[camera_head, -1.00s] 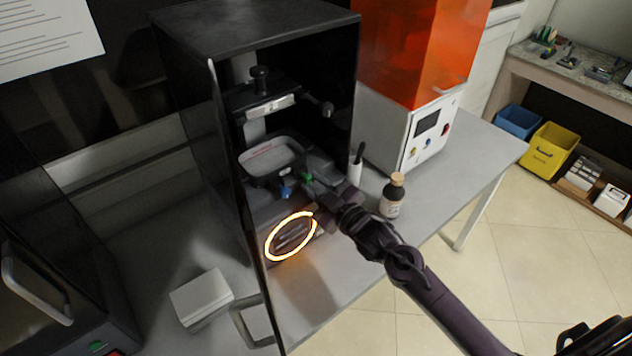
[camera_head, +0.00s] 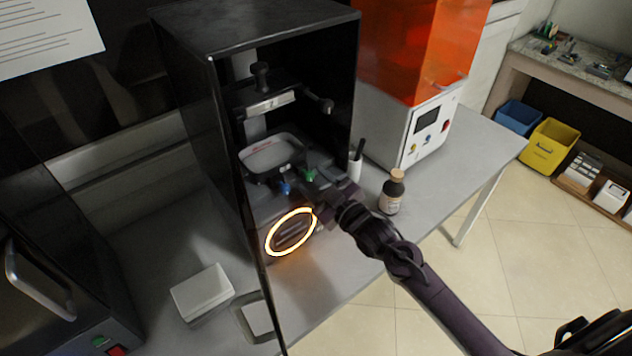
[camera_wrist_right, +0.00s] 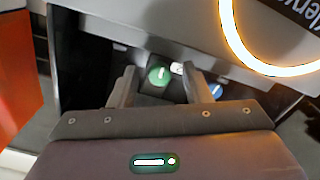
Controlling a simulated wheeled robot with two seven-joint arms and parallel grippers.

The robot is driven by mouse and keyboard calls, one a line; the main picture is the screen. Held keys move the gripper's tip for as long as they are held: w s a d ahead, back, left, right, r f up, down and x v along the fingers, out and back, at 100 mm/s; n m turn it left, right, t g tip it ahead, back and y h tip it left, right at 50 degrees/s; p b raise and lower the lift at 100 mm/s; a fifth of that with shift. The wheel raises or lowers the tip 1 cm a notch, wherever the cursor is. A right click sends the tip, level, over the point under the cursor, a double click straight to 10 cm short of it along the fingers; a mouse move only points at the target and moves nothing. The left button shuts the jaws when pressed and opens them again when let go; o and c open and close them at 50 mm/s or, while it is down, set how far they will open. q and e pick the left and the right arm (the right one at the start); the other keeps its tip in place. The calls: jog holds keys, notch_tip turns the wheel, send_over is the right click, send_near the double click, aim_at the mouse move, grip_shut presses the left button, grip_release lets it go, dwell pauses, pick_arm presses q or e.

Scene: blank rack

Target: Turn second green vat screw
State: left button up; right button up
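The green vat screw (camera_head: 310,175) is a small green knob at the front right of the resin vat (camera_head: 270,156), inside the open black printer. A blue screw (camera_head: 285,187) sits to its left. My right gripper (camera_head: 317,188) is right in front of the green screw. In the right wrist view the gripper (camera_wrist_right: 163,86) is open, and the green screw (camera_wrist_right: 158,74) shows between its fingers, nearer the left one, with a white mark on its face. The blue screw (camera_wrist_right: 215,90) is beside the right finger. Contact with the green screw cannot be told. My left gripper is not in view.
The printer housing (camera_head: 185,120) walls in the vat, with a glowing orange ring (camera_head: 291,232) on its front below. A brown bottle (camera_head: 391,194), a white holder (camera_head: 355,167) and an orange-lidded machine (camera_head: 410,135) stand to the right. A white box (camera_head: 202,292) lies front left.

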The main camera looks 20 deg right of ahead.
jog(key=b+v, duration=0.1)
jog(key=v, duration=0.6)
jog(key=shift+s+d+b, duration=0.15)
jog(key=shift+s+b, duration=0.2)
jog(key=shift+b, duration=0.05)
dwell(0.4)
